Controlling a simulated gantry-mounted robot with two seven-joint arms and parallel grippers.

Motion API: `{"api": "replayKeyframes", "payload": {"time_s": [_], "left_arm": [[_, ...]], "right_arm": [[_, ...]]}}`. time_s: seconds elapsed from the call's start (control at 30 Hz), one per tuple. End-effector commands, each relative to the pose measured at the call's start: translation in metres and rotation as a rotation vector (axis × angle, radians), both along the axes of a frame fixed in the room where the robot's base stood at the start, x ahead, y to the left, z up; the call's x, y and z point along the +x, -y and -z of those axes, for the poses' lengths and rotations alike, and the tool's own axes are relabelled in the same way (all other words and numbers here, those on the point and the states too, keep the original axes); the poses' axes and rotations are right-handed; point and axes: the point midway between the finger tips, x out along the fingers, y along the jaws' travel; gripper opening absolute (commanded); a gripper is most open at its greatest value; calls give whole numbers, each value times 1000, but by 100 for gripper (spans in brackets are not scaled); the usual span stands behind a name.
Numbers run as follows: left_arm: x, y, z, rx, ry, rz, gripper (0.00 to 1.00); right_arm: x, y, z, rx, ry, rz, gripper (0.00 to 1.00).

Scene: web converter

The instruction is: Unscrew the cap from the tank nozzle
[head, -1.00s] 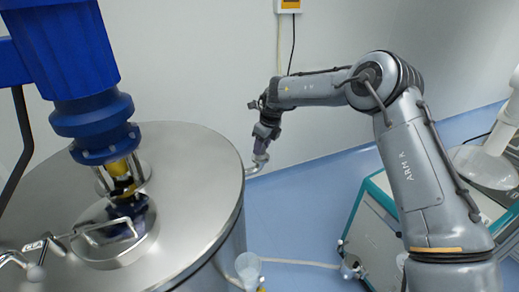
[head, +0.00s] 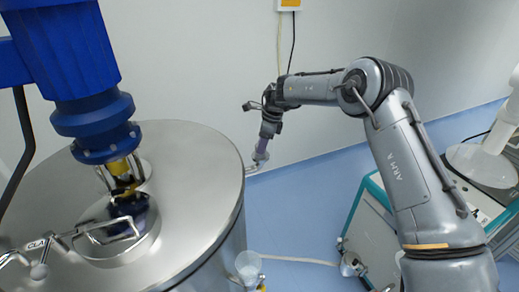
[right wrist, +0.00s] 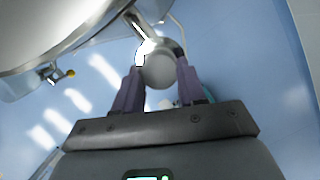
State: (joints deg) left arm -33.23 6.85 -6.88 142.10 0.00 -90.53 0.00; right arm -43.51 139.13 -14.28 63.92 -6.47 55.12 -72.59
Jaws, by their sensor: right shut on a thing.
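The steel tank (head: 195,180) fills the left of the head view, with a nozzle at its right edge. In the right wrist view the nozzle (right wrist: 138,24) is a short metal pipe coming off the tank. The round pale grey cap (right wrist: 160,72) is at its near end, between my right gripper's (right wrist: 160,66) two purple fingers, which are shut on it. In the head view my right gripper (head: 261,154) points down beside the tank rim, and the cap is too small to make out clearly. Whether cap and nozzle still touch is unclear. My left gripper is not in view.
A blue motor column (head: 85,80) stands over the tank lid, with metal handles (head: 105,232) at its front. A teal-framed machine (head: 375,225) stands at the right. A translucent cup-like part (head: 248,263) is by the tank's lower right. The blue floor between is mostly clear.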

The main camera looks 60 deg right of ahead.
Motion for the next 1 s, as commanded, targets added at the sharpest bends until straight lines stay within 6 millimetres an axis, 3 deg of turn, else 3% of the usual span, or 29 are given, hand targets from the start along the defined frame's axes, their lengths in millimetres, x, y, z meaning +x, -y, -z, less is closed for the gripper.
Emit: {"api": "replayKeyframes", "payload": {"time_s": [0.17, 0.43, 0.7, 0.73, 0.83, 1.0], "left_arm": [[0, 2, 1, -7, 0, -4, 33], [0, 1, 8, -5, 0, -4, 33], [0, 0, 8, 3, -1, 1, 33], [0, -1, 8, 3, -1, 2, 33], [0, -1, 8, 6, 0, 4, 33], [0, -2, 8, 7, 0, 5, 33]], "right_arm": [[0, 1, 1, -1, -1, -24, 0], [2, 3, 1, -1, -2, -321, 0], [1, 2, 0, 0, 0, -348, 0], [1, 2, 0, 0, 0, -348, 45], [1, 2, 0, 0, 0, -347, 60], [1, 2, 0, 0, 0, -346, 62]]}}
